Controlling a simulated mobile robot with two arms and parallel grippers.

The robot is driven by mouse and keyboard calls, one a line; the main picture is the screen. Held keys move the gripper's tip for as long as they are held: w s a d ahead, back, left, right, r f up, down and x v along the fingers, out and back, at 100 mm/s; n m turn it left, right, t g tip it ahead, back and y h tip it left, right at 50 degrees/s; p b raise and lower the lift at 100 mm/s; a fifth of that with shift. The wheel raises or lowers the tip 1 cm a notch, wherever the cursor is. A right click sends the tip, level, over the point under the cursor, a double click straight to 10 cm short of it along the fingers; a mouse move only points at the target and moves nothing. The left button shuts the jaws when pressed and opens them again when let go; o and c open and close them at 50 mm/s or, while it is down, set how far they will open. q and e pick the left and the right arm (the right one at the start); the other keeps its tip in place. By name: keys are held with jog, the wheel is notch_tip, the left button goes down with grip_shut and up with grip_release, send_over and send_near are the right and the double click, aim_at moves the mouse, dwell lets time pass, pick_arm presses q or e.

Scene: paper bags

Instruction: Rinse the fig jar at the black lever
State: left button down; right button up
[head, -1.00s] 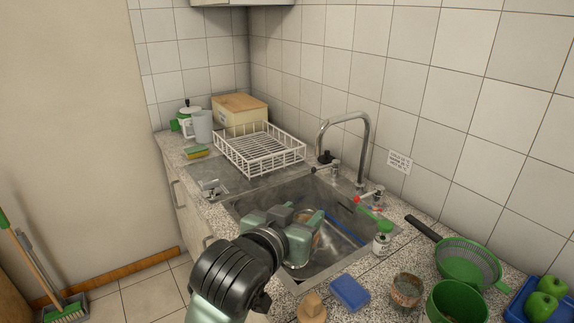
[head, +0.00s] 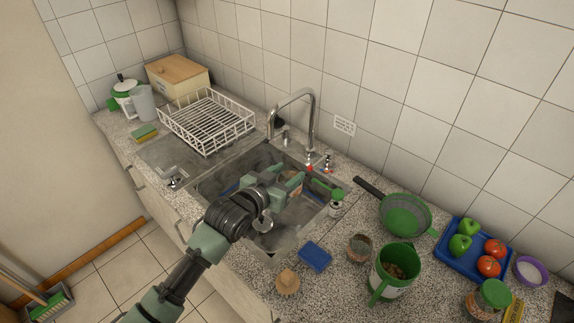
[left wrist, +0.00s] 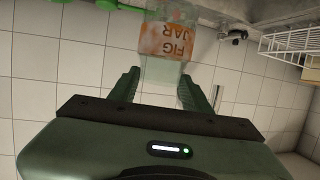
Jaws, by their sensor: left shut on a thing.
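The fig jar (head: 292,178), a clear glass jar with an orange label, is held over the sink (head: 285,237), near its back wall. My left gripper (head: 281,182) is shut on it. In the left wrist view the jar (left wrist: 165,42) sits between the fingertips (left wrist: 158,86), its label reading upside down. The tall chrome tap (head: 311,118) arches behind the sink. A black lever (head: 278,124) is left of its base. Red-marked handles (head: 309,167) are to the right, close to the jar. I see no water running. My right gripper is out of view.
A white dish rack (head: 207,124) stands left of the sink.

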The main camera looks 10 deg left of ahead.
pick_arm(q)
jog(key=shift+w+a+f+b, duration=0.2)
jog(key=shift+w+a+b, duration=0.05)
jog(key=shift+w+b, duration=0.2)
jog(key=shift+w+a+f+b, duration=0.15)
jog(key=shift+w+a+b, duration=0.05)
jog(key=shift+w+b, duration=0.25)
jog(key=w+a+f+b, duration=0.2)
jog(key=w+a+b, duration=0.3)
jog(key=w+b, duration=0.4)
jog(key=shift+w, duration=0.95)
jog(key=s+d+p, duration=0.3)
jog(key=s+p, duration=0.3)
jog(key=s, duration=0.1)
jog(key=shift+s+d+p, duration=0.2)
jog(key=shift+p, duration=0.2)
